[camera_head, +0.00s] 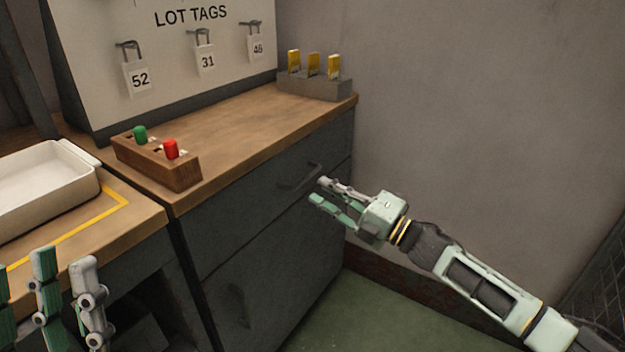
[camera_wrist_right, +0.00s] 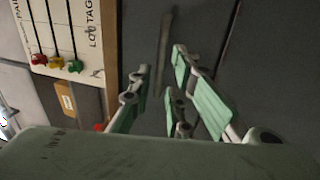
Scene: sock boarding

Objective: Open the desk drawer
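The desk drawer (camera_head: 250,209) is a dark grey front under the wooden top, and it looks shut. Its dark bar handle (camera_head: 298,178) sits near the right end. My right gripper (camera_head: 317,190) is open, with its fingertips close to the handle's right end in the head view. In the right wrist view the handle (camera_wrist_right: 165,50) is a dark bar in line with the gap between the parted fingers (camera_wrist_right: 161,62). I cannot tell whether they touch it. My left gripper (camera_head: 64,262) is at the lower left, its fingers apart and empty, partly cut off.
On the desk top are a wooden block (camera_head: 158,163) with green and red pegs, a grey rack (camera_head: 314,85) with yellow tags and a lot tags board (camera_head: 180,65). A white tray (camera_head: 45,183) is at left. A wall stands right of the desk.

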